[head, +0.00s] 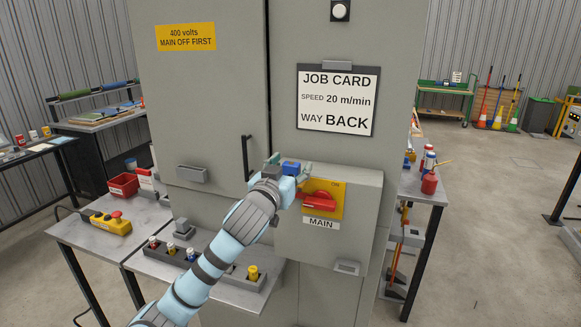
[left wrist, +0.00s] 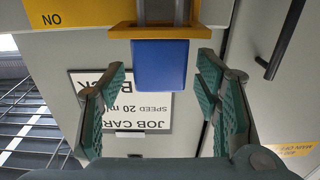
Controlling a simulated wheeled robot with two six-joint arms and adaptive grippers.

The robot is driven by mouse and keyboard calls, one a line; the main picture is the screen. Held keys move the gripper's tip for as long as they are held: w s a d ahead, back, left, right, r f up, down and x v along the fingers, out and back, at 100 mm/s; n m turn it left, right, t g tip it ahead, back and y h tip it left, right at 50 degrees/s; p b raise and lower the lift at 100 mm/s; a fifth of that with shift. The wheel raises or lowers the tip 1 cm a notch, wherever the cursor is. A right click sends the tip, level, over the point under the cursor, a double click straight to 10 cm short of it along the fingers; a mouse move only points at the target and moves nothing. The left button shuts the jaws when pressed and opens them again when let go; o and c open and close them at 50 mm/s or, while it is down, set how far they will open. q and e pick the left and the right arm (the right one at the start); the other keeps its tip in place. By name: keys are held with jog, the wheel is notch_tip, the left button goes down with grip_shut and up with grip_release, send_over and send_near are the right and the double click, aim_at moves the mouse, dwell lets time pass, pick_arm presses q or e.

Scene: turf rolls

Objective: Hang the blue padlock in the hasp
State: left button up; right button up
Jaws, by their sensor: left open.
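The blue padlock (head: 291,168) is at the upper left corner of the yellow switch plate (head: 333,187) on the grey box. In the left wrist view the blue padlock (left wrist: 158,65) sits against a yellow strip (left wrist: 185,33), with two grey bars (left wrist: 179,12) beyond it. These look like the shackle at the hasp; I cannot tell whether it is fully through. My left gripper (head: 288,165) is open, its green fingers on either side of the padlock with visible gaps. The red switch handle (head: 318,201) is on the plate. My right gripper is not in view.
The grey MAIN box (head: 345,235) juts from the cabinet (head: 216,90) below the job card (head: 338,100). A black door handle (head: 247,157) is left of the gripper. Below is a shelf with a rack (head: 215,262) of coloured padlocks. A side table (head: 420,188) holds red items.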

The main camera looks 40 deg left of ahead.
pick_arm(q)
jog(key=v, duration=0.7)
